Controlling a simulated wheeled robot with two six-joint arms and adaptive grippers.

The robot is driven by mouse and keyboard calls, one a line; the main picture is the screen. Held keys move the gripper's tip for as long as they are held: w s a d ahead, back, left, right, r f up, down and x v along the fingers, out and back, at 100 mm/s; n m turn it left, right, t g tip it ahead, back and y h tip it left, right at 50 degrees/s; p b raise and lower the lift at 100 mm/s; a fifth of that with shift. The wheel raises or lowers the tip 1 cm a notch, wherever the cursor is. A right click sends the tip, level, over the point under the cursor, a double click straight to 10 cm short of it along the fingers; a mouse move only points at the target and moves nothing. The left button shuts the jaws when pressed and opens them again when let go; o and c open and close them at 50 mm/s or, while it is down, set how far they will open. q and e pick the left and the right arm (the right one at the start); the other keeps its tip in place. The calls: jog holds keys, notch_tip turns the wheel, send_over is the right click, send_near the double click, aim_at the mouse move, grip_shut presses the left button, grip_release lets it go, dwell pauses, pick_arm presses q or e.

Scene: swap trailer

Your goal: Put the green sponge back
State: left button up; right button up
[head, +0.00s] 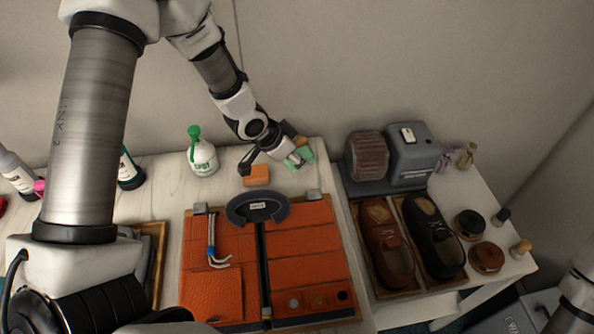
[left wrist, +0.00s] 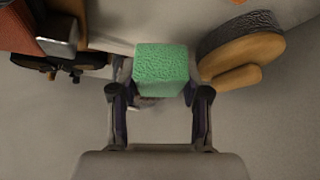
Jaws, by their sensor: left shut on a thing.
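The green sponge (head: 306,155) is a small block at the back of the table, partly hidden by my left gripper (head: 293,160) in the head view. My left gripper is shut on it. In the left wrist view the sponge (left wrist: 162,68) sits between the fingertips of the gripper (left wrist: 160,90), with its rough green face showing. I cannot tell whether the sponge touches the table. My right gripper is not in view.
An orange block (head: 256,175) lies left of the sponge. A green-capped white bottle (head: 202,155) stands further left. An orange tool case (head: 305,241) is in front. A grey machine (head: 408,158) and shoes (head: 384,240) are at right. A wooden-backed brush (left wrist: 245,58) shows near the sponge.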

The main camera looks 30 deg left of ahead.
aim_at(297, 176)
pick_arm(q)
notch_tip(297, 176, down, 3)
jog(key=shift+s+d, duration=0.1)
jog(key=shift+f, duration=0.35)
jog(key=o, duration=1.2)
jog(key=shift+f, duration=0.1)
